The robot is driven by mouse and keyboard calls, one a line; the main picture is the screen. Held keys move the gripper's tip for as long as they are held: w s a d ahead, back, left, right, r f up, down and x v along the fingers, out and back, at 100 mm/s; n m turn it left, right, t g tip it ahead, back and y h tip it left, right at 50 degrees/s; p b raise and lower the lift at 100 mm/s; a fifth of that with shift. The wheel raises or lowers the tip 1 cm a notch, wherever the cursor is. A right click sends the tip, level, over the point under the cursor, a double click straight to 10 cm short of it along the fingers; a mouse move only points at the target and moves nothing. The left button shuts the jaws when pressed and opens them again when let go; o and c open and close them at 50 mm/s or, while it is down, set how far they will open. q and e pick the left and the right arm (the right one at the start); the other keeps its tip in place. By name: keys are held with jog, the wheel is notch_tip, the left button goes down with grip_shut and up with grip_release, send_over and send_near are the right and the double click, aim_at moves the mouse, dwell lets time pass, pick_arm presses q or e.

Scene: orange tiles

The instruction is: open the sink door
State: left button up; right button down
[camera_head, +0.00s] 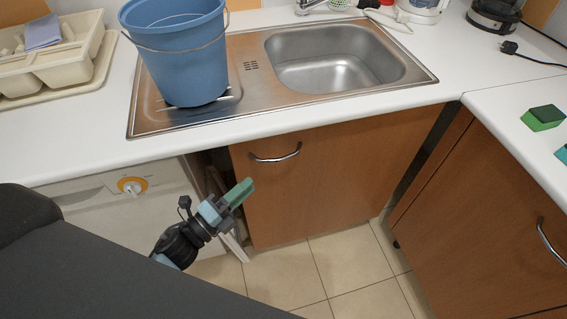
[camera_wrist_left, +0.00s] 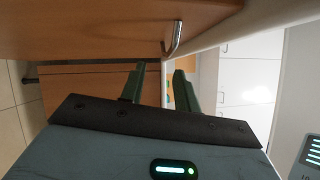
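The sink door (camera_head: 335,185) is a brown wooden panel under the metal sink, with a curved metal handle (camera_head: 275,157) near its top left. It looks shut or nearly so; a dark gap runs along its left edge. My left gripper (camera_head: 244,191) is in front of the door's left side, below and left of the handle, and holds nothing. In the left wrist view, its green fingers (camera_wrist_left: 160,84) stand apart with an empty gap. The handle (camera_wrist_left: 173,38) shows beyond the fingertips there, not between the fingers. My right gripper is not in view.
A blue bucket (camera_head: 182,60) stands on the sink's drainboard (camera_head: 225,106). A white appliance with an orange-ringed knob (camera_head: 132,187) is left of the door. Another wooden cabinet (camera_head: 470,215) stands at the right. The tiled floor (camera_head: 335,268) before the door is clear.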

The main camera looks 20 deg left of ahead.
aim_at(279, 160)
pick_arm(q)
jog(key=shift+w+d+r+m+g+h, duration=0.2)
jog(key=shift+w+d+r+m+h, duration=0.35)
jog(key=shift+w+d+m, duration=0.7)
jog(key=shift+w+d+r+m+g+h, duration=0.2)
jog(key=shift+w+d+r+m+h, duration=0.45)
jog(key=shift+w, duration=1.1)
jog(key=shift+w+d+r+m+g+h, duration=0.25)
jog(key=shift+w+d+m+h, duration=0.25)
jog(key=shift+w+d+m, duration=0.7)
jog(key=shift+w+a, duration=0.2)
jog(key=shift+w, duration=0.1)
jog(key=shift+c, duration=0.4)
grip_shut()
